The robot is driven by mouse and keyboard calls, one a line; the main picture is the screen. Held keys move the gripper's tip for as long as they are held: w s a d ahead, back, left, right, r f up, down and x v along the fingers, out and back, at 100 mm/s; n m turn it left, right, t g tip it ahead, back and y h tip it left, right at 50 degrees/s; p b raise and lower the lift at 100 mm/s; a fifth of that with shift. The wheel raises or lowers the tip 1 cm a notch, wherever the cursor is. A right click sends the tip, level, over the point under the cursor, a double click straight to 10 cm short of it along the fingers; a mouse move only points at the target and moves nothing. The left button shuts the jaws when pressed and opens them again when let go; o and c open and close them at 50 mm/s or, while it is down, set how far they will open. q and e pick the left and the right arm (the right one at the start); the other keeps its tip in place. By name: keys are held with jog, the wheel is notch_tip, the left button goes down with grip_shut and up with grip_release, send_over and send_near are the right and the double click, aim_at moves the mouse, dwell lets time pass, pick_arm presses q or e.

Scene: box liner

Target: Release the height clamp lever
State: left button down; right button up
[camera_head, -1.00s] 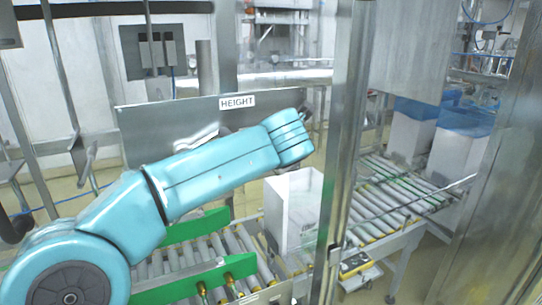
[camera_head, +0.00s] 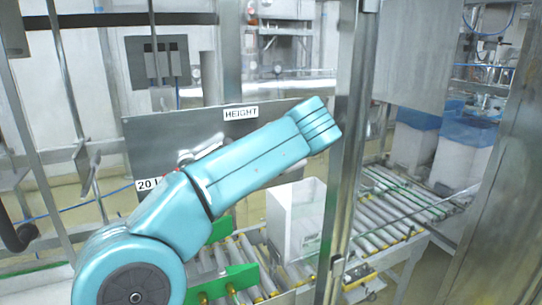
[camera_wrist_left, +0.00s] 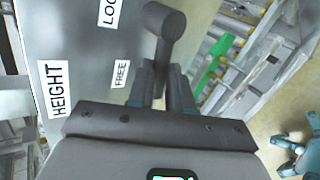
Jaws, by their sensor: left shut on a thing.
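The height clamp lever (camera_wrist_left: 165,22) is a dark grey bar with a thick round end, in the left wrist view. My left gripper (camera_wrist_left: 162,82) is shut on its narrower part, with a finger on each side. The held part is level with the FREE label (camera_wrist_left: 121,73). The round end is nearer the partly cut-off LOC… label (camera_wrist_left: 110,12). The HEIGHT label (camera_wrist_left: 56,88) is further left on the same metal plate, and shows in the head view (camera_head: 240,112). There, my blue left arm hides the lever and gripper. My right gripper is not in view.
A white box (camera_head: 294,218) stands on the roller conveyor (camera_head: 385,220) beyond my arm. A vertical metal post (camera_head: 346,150) stands close to the arm's end. Green guide rails (camera_head: 228,284) line the conveyor. Blue-lined boxes (camera_head: 460,150) are at the right.

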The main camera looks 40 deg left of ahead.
pick_arm(q)
jog(key=c, duration=1)
grip_release()
jog(key=shift+c, duration=0.2)
jog(key=v, duration=1.6)
jog(key=shift+d+r, duration=0.2)
jog(key=shift+w, duration=0.1)
